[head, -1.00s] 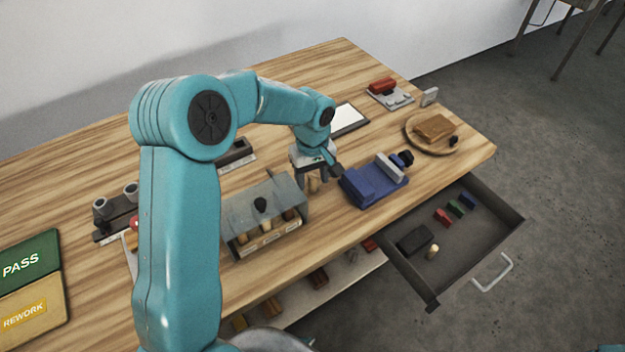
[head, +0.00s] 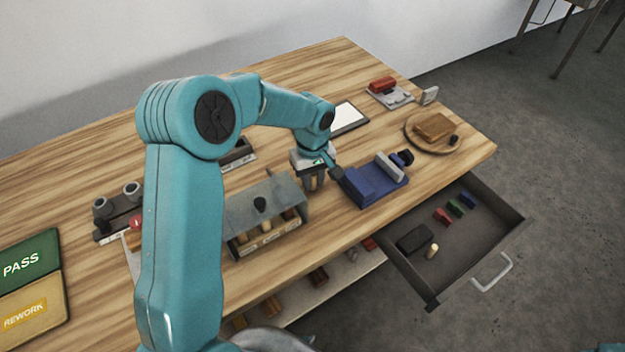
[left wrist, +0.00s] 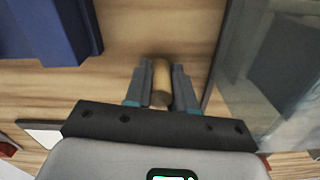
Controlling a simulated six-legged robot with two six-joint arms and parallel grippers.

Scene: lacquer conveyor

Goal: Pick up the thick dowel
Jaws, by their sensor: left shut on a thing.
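The thick dowel (left wrist: 161,82) is a short, pale wooden cylinder between the two fingers of my left gripper (left wrist: 160,90) in the left wrist view. The fingers touch it on both sides, so the gripper is shut on it. In the head view my left gripper (head: 314,182) points down at the wooden table, between the grey divided box and the blue vise. The dowel is mostly hidden by the fingers there. I cannot tell whether it still touches the tabletop. My right gripper is not in view.
The grey box (head: 290,189) with pale dowels in its slots stands close on the left. The blue vise (head: 372,183) stands close on the right. An open drawer (head: 440,290) holds coloured blocks and a small pale cylinder. A round wooden plate (head: 411,137) lies at the right.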

